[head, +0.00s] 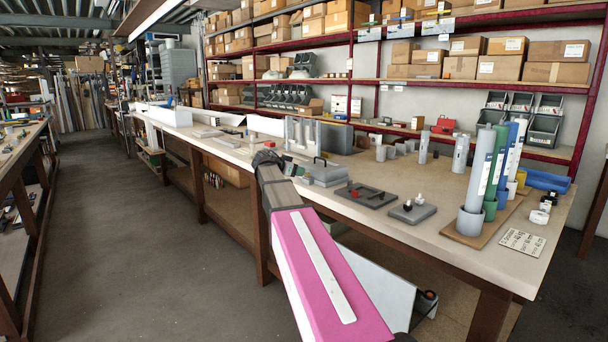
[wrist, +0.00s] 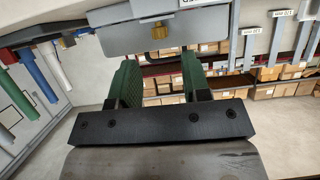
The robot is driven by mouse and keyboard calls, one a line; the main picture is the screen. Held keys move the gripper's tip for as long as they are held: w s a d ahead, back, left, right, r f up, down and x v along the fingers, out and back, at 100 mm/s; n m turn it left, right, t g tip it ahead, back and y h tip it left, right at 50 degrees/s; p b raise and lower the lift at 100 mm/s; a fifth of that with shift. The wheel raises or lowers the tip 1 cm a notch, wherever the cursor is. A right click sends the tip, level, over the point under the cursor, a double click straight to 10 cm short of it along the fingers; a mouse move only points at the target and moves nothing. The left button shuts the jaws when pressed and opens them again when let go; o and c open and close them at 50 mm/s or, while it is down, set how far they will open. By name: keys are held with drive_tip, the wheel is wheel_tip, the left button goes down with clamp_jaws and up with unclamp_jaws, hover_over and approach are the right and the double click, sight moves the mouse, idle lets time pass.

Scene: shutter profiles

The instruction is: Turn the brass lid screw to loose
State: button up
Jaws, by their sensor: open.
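The brass lid screw (wrist: 158,31) shows in the wrist view as a small ribbed brass knob at the edge of a grey metal box (wrist: 125,38). The screw is too small or hidden in the head view, where a grey box with a handle (head: 325,174) stands on the bench. My gripper (wrist: 160,62) is open and empty, with green finger pads apart. The screw lies ahead of the fingertips, roughly centred between them in the picture, and appears apart from them. In the head view my gripper (head: 290,168) is beside the grey box, partly hidden by my arm.
A dark tray (head: 366,196) and a grey block with small knobs (head: 412,211) lie right of the box. Upright blue, green and grey tubes (head: 482,175) stand at the bench's right. Shelves of cartons line the wall.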

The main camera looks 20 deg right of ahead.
sight(308, 175)
drive_tip(key=shift+x, duration=2.55)
clamp_jaws()
drive_tip(key=shift+s, duration=0.1)
